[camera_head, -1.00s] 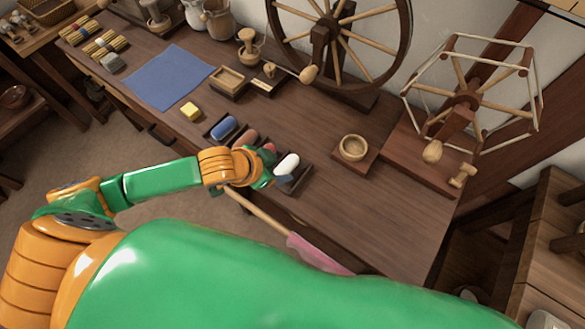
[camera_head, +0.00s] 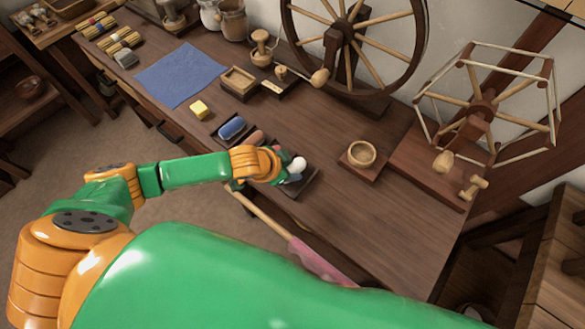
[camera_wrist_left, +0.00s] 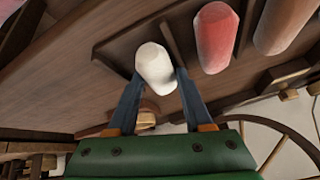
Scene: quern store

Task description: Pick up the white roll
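The white roll (camera_head: 297,165) is at the right end of a row of rolls near the table's front edge. My left gripper (camera_head: 290,172) is over it, partly hiding it. In the left wrist view the white roll (camera_wrist_left: 155,66) is between the two dark blue fingers (camera_wrist_left: 160,84). A finger meets it on each side with no clear gap, so the gripper looks shut on it. The roll still appears to be in its compartment of the dark wooden tray (camera_wrist_left: 112,48). My right gripper is not in view.
A red roll (camera_wrist_left: 216,38) and a brown roll (camera_wrist_left: 275,25) lie beside it, past a thin divider. A blue roll (camera_head: 231,127) and a yellow block (camera_head: 199,109) are farther left. A wooden bowl (camera_head: 361,154) stands to the right. The table's right front is clear.

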